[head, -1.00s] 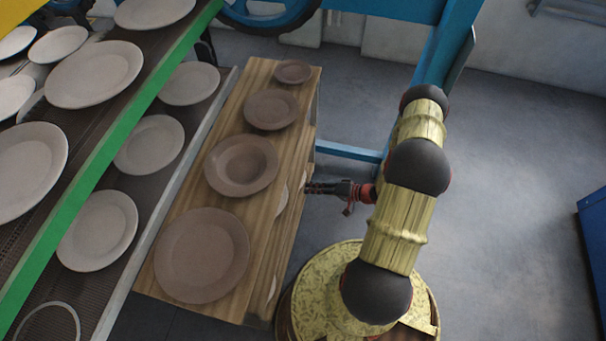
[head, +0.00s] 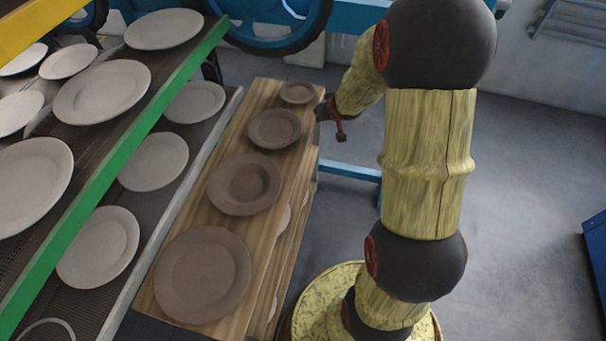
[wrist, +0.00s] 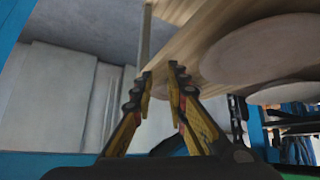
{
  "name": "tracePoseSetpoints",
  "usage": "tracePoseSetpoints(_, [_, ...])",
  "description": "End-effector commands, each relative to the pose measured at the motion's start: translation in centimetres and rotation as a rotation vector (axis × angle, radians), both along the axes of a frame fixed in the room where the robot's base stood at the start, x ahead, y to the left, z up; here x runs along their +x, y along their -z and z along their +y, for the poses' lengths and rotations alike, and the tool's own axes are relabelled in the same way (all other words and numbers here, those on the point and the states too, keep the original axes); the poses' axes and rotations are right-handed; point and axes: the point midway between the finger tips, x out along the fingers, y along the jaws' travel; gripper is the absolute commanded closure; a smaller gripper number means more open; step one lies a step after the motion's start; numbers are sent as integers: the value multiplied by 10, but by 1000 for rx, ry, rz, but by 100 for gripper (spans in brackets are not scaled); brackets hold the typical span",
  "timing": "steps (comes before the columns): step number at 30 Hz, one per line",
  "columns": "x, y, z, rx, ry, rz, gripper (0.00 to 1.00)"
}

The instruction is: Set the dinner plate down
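The largest brown plate (head: 203,275), which looks like the dinner plate, lies flat at the near end of the wooden bench (head: 185,222). My gripper (head: 322,112) is at the bench's right edge, beside the far, smaller plates and apart from the largest one. In the wrist view my gripper (wrist: 160,69) shows a narrow gap between its fingertips, with nothing held between them. The bench's wooden edge (wrist: 192,28) passes just beyond the tips.
A brown deep plate (head: 245,184), a smaller plate (head: 274,129) and a saucer (head: 297,92) line the bench. The dryer's green rail (head: 118,158) and pale plates stand left. Grey floor is clear at right.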

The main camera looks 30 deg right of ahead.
Motion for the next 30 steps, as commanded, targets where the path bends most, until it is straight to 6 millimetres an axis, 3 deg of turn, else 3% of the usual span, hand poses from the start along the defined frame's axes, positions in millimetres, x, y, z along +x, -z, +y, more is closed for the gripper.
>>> tracePoseSetpoints(1, [-4, -24, 9, -26, 3, -2, 85])
tracePoseSetpoints(6, [-32, -85, 37, -84, 25, 25, 85])
tracePoseSetpoints(11, [-70, -131, 73, -102, 28, 56, 85])
tracePoseSetpoints(15, [-112, -162, 108, -94, 12, 87, 85])
tracePoseSetpoints(21, [-179, -191, 163, -47, -48, 133, 85])
tracePoseSetpoints(30, [-273, -202, 234, 47, -196, 200, 85])
